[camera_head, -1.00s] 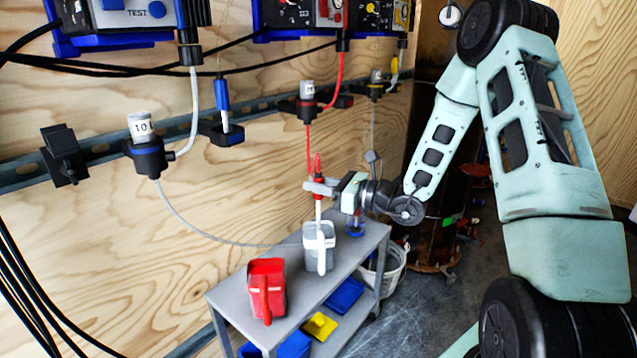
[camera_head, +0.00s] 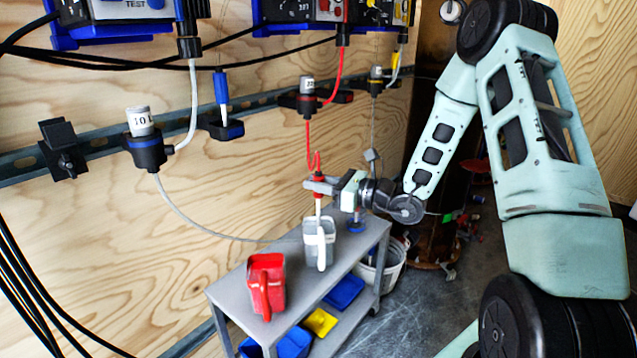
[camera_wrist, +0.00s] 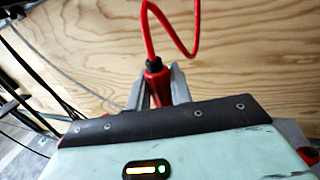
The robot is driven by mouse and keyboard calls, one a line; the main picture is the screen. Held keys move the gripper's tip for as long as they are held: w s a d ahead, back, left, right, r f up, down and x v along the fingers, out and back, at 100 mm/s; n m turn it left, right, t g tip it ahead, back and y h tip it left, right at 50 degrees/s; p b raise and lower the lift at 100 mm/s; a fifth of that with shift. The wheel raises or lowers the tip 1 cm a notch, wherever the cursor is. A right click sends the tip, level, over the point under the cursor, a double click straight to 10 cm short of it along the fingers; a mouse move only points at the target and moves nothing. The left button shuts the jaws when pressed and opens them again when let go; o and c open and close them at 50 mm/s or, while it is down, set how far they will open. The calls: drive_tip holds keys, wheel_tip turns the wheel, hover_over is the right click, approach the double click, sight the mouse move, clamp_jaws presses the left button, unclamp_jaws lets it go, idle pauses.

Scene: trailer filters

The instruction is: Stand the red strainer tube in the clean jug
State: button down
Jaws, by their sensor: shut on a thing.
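The red strainer tube (camera_head: 319,197) has a red top and a pale lower part. It hangs upright in my gripper (camera_head: 319,186), which is shut on its red top. A red hose runs up from it. Its pale lower part reaches down to the mouth of the grey jug (camera_head: 311,249) with a white handle; whether its tip rests on the bottom is hidden. In the wrist view, the tube's red top (camera_wrist: 157,82) sits between my gripper's fingers (camera_wrist: 158,92). A red jug (camera_head: 277,289) stands nearer on the same cart, apart from the tube.
Both jugs stand on a grey cart (camera_head: 229,291) against the wooden wall. Blue and yellow bins (camera_head: 320,322) are on its lower shelf. Hoses and bottle holders (camera_head: 145,148) hang along the wall rail.

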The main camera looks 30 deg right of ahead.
drive_tip(key=shift+f+b, duration=0.4)
drive_tip(key=shift+f, duration=0.25)
drive_tip(key=c, duration=1.2)
unclamp_jaws()
drive_tip(key=shift+o, duration=0.2)
drive_tip(key=p+v, duration=0.3)
drive_tip(key=v, duration=1.4)
drive_tip(key=shift+s+p, duration=0.2)
drive_tip(key=shift+p, duration=0.15)
drive_tip(key=shift+d, duration=0.1)
